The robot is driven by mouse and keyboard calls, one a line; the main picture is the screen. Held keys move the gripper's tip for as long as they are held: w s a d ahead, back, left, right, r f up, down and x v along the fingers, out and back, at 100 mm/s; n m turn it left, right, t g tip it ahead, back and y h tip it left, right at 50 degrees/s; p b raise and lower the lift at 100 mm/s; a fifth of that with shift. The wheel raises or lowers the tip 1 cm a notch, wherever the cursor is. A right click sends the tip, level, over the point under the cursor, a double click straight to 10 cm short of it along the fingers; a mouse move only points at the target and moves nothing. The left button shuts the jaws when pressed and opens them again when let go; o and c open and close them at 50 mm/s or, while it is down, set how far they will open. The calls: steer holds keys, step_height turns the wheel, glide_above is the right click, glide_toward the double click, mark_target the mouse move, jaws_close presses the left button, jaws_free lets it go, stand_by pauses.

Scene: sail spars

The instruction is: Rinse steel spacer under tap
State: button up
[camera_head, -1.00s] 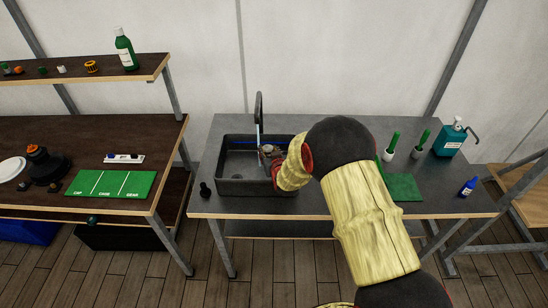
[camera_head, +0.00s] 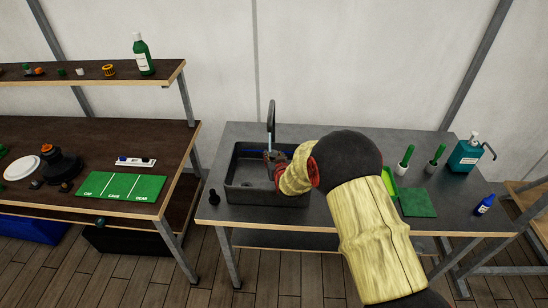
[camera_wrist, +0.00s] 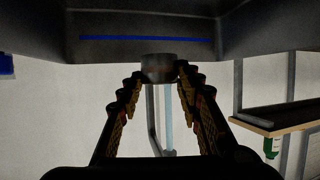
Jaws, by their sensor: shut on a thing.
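My gripper (camera_wrist: 158,82) is shut on the steel spacer (camera_wrist: 158,67), a short dark grey ring held between the fingertips in the wrist view. In the head view, my gripper (camera_head: 272,156) is over the dark sink basin (camera_head: 240,196), near its back wall, and the spacer is too small to make out. The black tap (camera_head: 271,112) stands behind the sink. A pale blue water stream (camera_wrist: 168,120) runs in the wrist view, close to the spacer in the picture. I cannot tell whether the water touches the spacer.
A small black object (camera_head: 214,197) stands left of the sink. Right of it are a green mat (camera_head: 418,203), two green-handled brushes (camera_head: 405,158), a teal soap dispenser (camera_head: 465,154) and a blue bottle (camera_head: 484,206). A dark table with a labelled green mat (camera_head: 120,187) stands left.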

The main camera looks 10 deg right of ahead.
steer(key=shift+w+a+b, duration=0.25)
steer(key=shift+w+b, duration=0.15)
steer(key=shift+b, duration=0.05)
stand_by(0.4)
stand_by(1.4)
steer(key=s+d, duration=0.5)
steer(key=s, duration=0.3)
steer(key=shift+s+d+b, duration=0.35)
steer(key=shift+b, duration=0.1)
stand_by(0.4)
steer(key=shift+r, duration=0.15)
stand_by(1.0)
step_height(320, 180, up, 17)
steer(key=p, duration=0.7)
stand_by(0.7)
